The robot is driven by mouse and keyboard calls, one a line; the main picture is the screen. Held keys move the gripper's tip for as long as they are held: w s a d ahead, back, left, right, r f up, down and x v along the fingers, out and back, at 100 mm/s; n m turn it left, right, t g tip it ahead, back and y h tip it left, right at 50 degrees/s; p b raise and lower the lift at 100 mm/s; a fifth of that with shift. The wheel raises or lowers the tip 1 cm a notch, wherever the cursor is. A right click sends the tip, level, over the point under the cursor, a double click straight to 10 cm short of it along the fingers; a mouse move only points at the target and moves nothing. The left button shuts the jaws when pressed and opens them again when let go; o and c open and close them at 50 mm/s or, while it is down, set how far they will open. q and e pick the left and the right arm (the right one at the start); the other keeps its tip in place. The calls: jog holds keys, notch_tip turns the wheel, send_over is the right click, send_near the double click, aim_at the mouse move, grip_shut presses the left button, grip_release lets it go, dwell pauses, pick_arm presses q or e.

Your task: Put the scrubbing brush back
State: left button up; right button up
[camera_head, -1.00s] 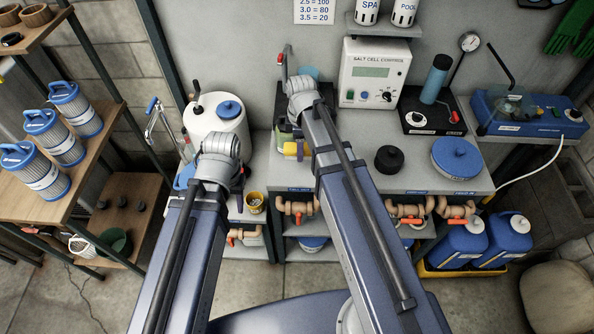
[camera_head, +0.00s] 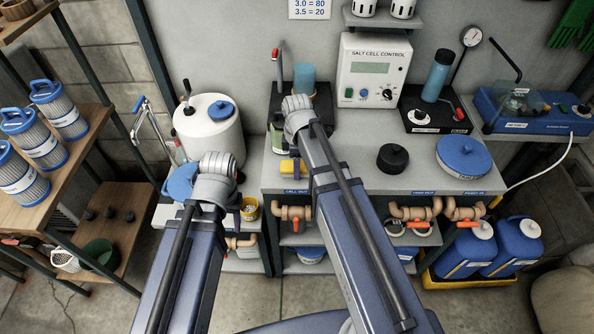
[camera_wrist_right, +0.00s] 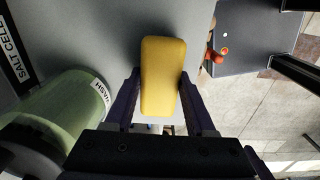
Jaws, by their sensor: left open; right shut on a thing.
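The scrubbing brush shows as a yellow rounded block (camera_wrist_right: 163,75) in the right wrist view, between the two fingers of my right gripper (camera_wrist_right: 160,95). The gripper is shut on it. In the head view a small yellow part of it (camera_head: 288,166) shows below my right wrist, at the bench's left front; its underside is hidden. My left gripper (camera_head: 241,204) is open, low beside the yellow cup, and largely hidden by its own wrist.
A green bottle (camera_wrist_right: 62,108) marked WASH stands close beside my right gripper. The grey bench (camera_head: 345,176) also holds a black cap (camera_head: 392,158) and blue lid (camera_head: 463,156). Orange-handled valves (camera_head: 302,226) line its front. A white tank (camera_head: 208,130) stands left.

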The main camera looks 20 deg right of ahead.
jog(key=shift+f, duration=0.15)
jog(key=o, duration=1.3)
notch_tip(320, 180, up, 12)
jog(key=r+p, duration=0.1)
jog(key=p, duration=1.1)
jog(key=s+a+m, duration=0.3)
jog(key=s, duration=0.1)
jog(key=s+a+m, duration=0.4)
jog(key=s, duration=0.1)
jog(key=s+a+m+h, duration=0.1)
jog(key=s+a+m, duration=0.2)
jog(key=s+m, duration=0.1)
jog(key=shift+s+a+f, duration=0.25)
jog(key=shift+s, duration=0.4)
